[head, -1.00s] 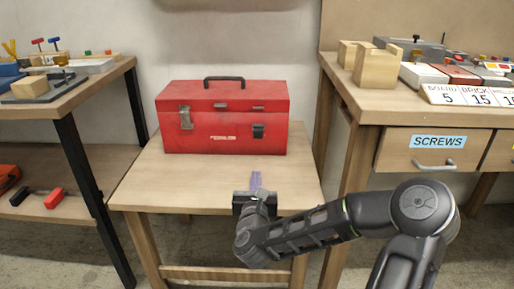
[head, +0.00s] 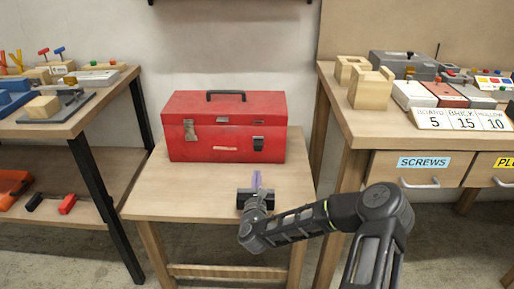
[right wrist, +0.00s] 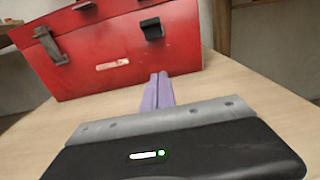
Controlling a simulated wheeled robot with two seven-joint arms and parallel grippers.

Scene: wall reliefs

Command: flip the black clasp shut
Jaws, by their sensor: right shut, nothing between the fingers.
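A red toolbox (head: 222,145) with a dark top handle stands on a small wooden table. On its front are a grey metal clasp (head: 190,131) at the left and the black clasp (head: 258,144) at the right. The black clasp also shows in the right wrist view (right wrist: 152,30), near the lid seam; I cannot tell whether it is latched. My right gripper (head: 257,180) is in front of the box and below the black clasp, apart from it. Its purple fingers (right wrist: 157,92) are together, empty, and point toward the box front. My left gripper is not in view.
The small wooden table (head: 160,199) is bare in front of the toolbox. A workbench with wooden blocks (head: 371,88) and a drawer labelled SCREWS (head: 420,168) stands at right. Another bench (head: 75,120) with tools stands at left.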

